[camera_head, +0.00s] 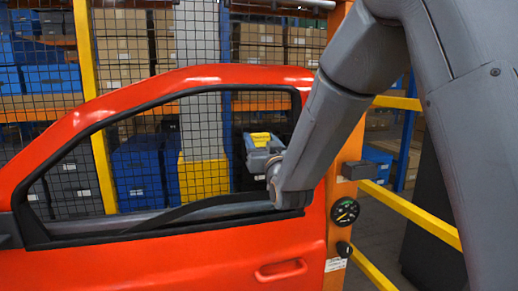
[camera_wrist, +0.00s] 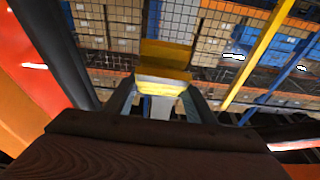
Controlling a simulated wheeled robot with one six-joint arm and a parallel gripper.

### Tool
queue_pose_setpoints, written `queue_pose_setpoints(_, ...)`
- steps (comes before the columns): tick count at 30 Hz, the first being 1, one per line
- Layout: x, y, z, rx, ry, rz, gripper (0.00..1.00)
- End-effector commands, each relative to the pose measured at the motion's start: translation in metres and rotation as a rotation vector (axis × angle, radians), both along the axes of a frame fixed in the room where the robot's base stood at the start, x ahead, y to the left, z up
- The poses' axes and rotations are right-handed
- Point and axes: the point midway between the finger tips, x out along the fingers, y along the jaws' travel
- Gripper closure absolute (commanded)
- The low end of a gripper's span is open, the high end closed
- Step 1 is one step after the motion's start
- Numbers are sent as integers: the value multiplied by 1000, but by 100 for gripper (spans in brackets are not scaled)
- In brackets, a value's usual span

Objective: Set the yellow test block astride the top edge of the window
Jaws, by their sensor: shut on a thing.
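The yellow test block (camera_head: 262,139) is held at the tip of my gripper (camera_head: 260,152), seen through the window opening of the red door (camera_head: 150,262). In the wrist view the block (camera_wrist: 165,76) sits between the two fingers (camera_wrist: 164,98), with a darker band across its face. The window opening has a black frame (camera_head: 92,129). A grey strip (camera_head: 90,225) and a black strip run along its lower side; I cannot tell which is the glass edge. The block is above this lower side and apart from it. My forearm hides the opening's right part.
An orange post (camera_head: 340,215) with a round gauge (camera_head: 344,211) stands right of the door. Behind the door are wire mesh, a yellow post (camera_head: 88,60) and shelves with boxes (camera_head: 122,45). A yellow rail (camera_head: 415,220) runs at right. In the wrist view the black frame (camera_wrist: 58,45) is close at left.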

Motion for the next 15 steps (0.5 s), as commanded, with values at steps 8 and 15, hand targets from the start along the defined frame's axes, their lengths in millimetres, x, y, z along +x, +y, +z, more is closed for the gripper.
queue_pose_setpoints(8,1,1,-29,37,-155,1,85)
queue_pose_setpoints(15,-5,-1,-49,68,-289,-1,85)
